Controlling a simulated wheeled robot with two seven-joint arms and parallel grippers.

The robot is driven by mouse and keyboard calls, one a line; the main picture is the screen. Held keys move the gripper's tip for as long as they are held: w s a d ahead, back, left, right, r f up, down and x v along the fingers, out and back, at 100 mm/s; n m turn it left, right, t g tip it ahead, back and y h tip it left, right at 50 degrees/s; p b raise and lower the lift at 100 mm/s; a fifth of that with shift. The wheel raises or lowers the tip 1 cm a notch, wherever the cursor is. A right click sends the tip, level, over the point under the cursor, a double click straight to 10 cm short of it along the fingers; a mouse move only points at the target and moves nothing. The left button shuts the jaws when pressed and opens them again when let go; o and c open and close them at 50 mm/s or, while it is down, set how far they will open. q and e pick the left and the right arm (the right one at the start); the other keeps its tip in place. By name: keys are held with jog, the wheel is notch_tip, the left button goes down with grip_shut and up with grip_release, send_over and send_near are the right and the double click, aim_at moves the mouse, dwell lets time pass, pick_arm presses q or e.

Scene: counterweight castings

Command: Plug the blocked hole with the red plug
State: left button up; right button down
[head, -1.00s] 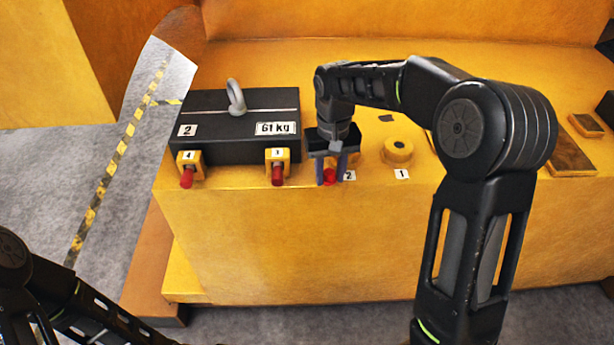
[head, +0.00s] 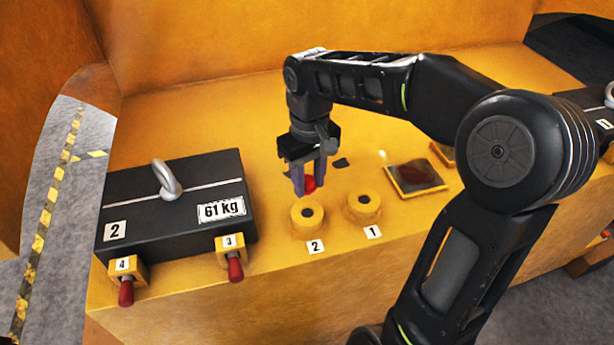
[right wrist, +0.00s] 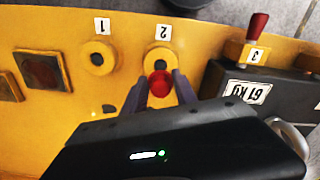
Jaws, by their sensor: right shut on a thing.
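The red plug (head: 310,184) is between the fingers of my right gripper (head: 309,180), which is shut on it. In the head view they appear just behind the round yellow boss labelled 2 (head: 294,224), with the plug apparently above the surface. Boss 2 has a dark hole in its top. The boss labelled 1 (head: 362,212), to its right, also has a dark central hole. I cannot tell which hole is blocked. My left gripper is not in view.
A black 61 kg casting (head: 150,215) with a lifting ring (head: 167,180) stands left of the bosses. Red-handled fittings labelled 4 (head: 126,290) and 3 (head: 235,266) are at its front. A dark square plate (head: 415,176) lies to the right. The ledge's front edge is close.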

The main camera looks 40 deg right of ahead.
aim_at(308, 192)
jog(key=shift+w+f, duration=0.1)
jog(key=shift+w, duration=0.05)
jog(key=shift+f, duration=0.1)
notch_tip(308, 192, down, 3)
jog(key=b, duration=0.2)
jog(key=shift+f+b, duration=0.15)
jog(key=shift+b, duration=0.25)
jog(key=shift+f+b, duration=0.85)
jog(key=shift+f, duration=0.3)
dwell(0.5)
jog(key=shift+f, duration=0.25)
jog(key=shift+f+b, duration=0.75)
jog(key=shift+f, duration=0.1)
jog(key=shift+r, duration=0.15)
jog(key=shift+r+p, duration=0.9)
